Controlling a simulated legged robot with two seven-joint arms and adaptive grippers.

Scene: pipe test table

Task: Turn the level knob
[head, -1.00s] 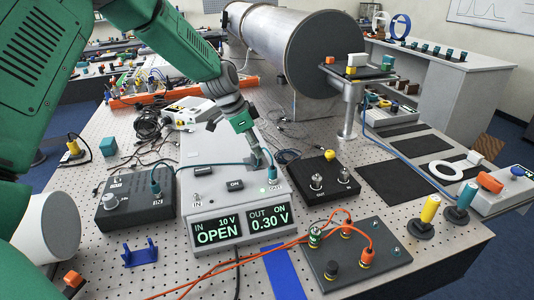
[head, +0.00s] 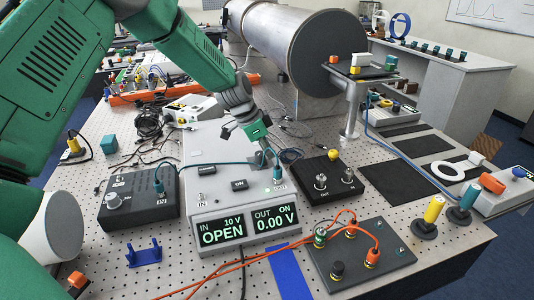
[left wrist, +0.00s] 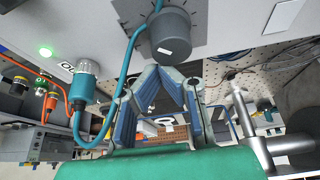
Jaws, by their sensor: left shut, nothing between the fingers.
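The level knob (left wrist: 170,34) is a dark grey round knob with tick marks around it, at the top of the left wrist view. It is on the grey instrument box (head: 207,182); in the head view my gripper hides most or all of it. The box's display (head: 246,225) reads IN 10 V OPEN and OUT ON 0.00 V. My left gripper (head: 266,159) is shut and empty, pointing down at the box. In the left wrist view its fingertips (left wrist: 171,72) meet close to the knob; I cannot tell whether they touch it. My right gripper is not in view.
A teal plug and cable (left wrist: 84,85) stand beside the knob, near a lit green lamp (left wrist: 45,51). Black boxes (head: 138,205) and (head: 322,178) flank the instrument. Orange leads run to a dark panel (head: 330,262) in front. A large metal cylinder (head: 290,40) lies behind.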

